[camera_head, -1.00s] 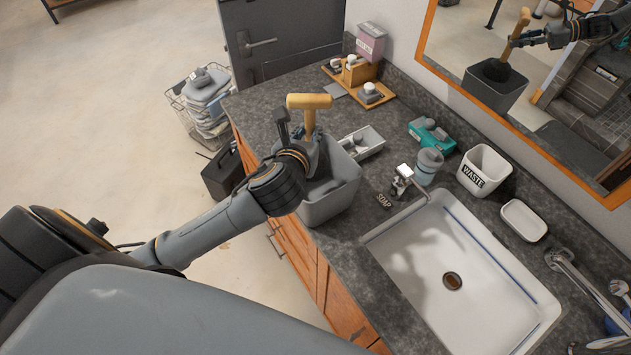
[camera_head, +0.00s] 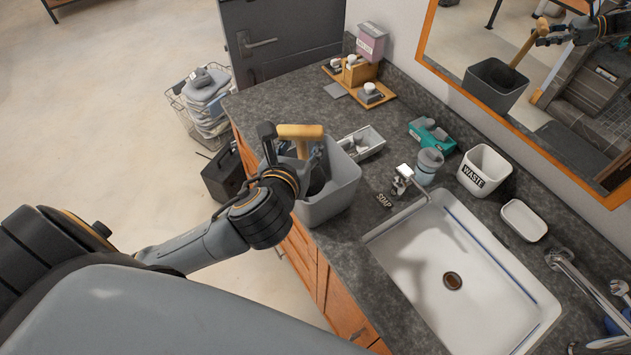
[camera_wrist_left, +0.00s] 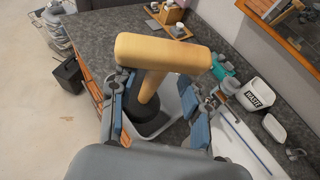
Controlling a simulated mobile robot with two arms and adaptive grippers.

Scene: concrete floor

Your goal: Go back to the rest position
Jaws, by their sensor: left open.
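A tool with a wooden T-shaped handle (camera_head: 300,131) stands in a grey bin (camera_head: 335,203) on the counter. Its dark lower end is inside the bin. In the left wrist view the pale wooden crossbar (camera_wrist_left: 162,53) is close, with the stem running down to a dark head (camera_wrist_left: 150,112). My left gripper (camera_head: 293,158) is open at the bin's left rim, its fingers on either side of the stem below the crossbar. In the left wrist view the fingers (camera_wrist_left: 160,108) stand apart from the stem. My right gripper is not in view.
A white sink (camera_head: 430,265) with a faucet, a waste cup (camera_head: 485,170), a soap dish (camera_head: 524,220) and a small tray (camera_head: 362,143) share the counter (camera_head: 300,95). A mirror (camera_head: 540,80) is behind. A wire basket (camera_head: 202,105) and a black box (camera_head: 226,175) stand on the floor.

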